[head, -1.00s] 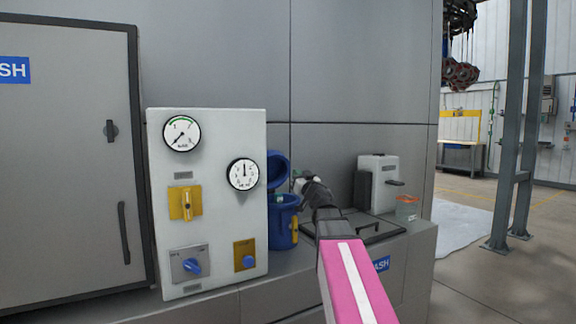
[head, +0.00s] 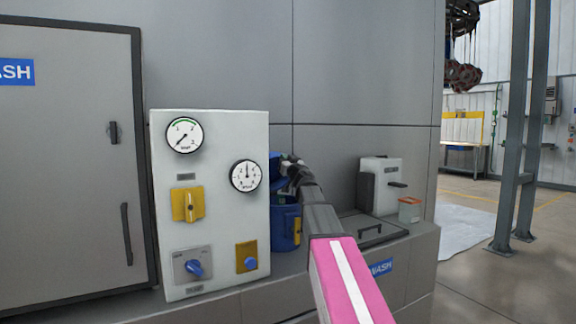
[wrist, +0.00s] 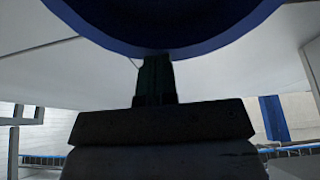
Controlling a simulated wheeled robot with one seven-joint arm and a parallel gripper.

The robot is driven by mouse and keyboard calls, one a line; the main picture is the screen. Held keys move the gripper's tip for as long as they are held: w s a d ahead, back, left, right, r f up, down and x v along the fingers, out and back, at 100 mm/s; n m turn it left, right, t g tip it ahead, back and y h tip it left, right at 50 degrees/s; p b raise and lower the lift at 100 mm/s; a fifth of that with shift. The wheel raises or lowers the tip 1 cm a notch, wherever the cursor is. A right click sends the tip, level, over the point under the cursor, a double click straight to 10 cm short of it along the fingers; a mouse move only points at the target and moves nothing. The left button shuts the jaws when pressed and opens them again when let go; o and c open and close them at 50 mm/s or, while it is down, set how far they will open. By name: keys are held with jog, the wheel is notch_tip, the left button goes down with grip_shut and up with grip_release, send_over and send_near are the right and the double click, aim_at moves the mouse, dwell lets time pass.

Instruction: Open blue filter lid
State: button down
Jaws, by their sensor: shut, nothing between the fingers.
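The blue filter (head: 286,226) stands on the ledge right of the gauge panel, with a yellow patch on its side. Its blue lid (head: 274,164) stands raised above the body at the back, largely hidden behind my gripper. My gripper (head: 287,160) is in front of the lid, above the filter's mouth; its fingertips are hard to make out there. In the wrist view a rounded dark blue surface (wrist: 160,28), apparently the lid, fills the top. My shut, empty gripper (wrist: 155,70) points at its lower edge; I cannot tell whether they touch.
The white gauge panel (head: 212,205) with knobs stands close left of the filter. A flat hatch with a handle (head: 370,234), a white-grey unit (head: 380,186) and a small orange-rimmed container (head: 409,210) are to the right. The grey wall is close behind.

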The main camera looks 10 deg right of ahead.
aim_at(278, 153)
jog(key=shift+w, duration=0.1)
jog(key=x, duration=0.6)
jog(key=shift+w, duration=0.15)
jog(key=shift+a, duration=0.1)
